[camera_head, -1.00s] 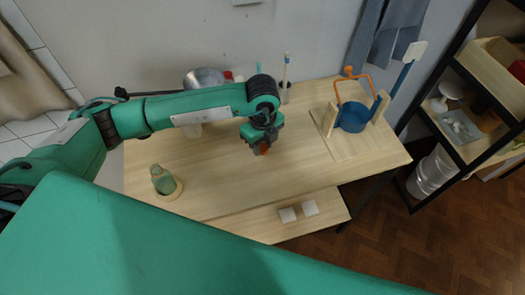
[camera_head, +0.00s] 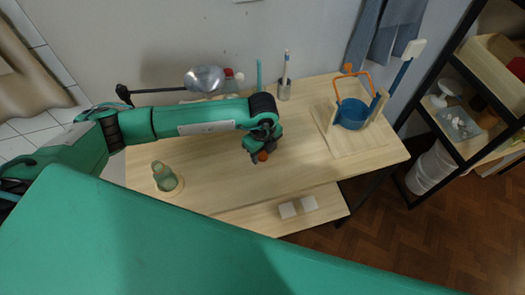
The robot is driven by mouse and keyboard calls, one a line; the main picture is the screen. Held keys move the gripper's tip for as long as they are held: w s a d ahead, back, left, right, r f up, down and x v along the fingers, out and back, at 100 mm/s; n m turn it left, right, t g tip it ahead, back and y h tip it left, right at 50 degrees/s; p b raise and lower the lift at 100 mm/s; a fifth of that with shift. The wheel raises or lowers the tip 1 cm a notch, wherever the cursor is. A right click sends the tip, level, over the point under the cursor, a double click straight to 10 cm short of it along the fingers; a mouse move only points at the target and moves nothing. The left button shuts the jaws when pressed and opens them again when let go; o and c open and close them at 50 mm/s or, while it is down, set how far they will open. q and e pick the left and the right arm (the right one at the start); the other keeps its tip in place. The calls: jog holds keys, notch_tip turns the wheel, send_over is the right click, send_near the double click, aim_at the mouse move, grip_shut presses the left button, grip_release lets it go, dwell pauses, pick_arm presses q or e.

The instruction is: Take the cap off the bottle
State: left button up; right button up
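My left gripper (camera_head: 260,155) is well to the right of the bottle, over the middle of the table, pointing down. My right gripper is out of view.
A blue pot with an orange handle (camera_head: 352,114) stands on a wooden board at the right. The table's front middle is clear.

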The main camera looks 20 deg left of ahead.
aim_at(262, 155)
pick_arm(q)
jog(key=shift+r, duration=0.5)
notch_tip(262, 155, up, 11)
jog(key=b, duration=0.3)
jog(key=shift+r+b, duration=0.2)
jog(key=shift+b, duration=0.15)
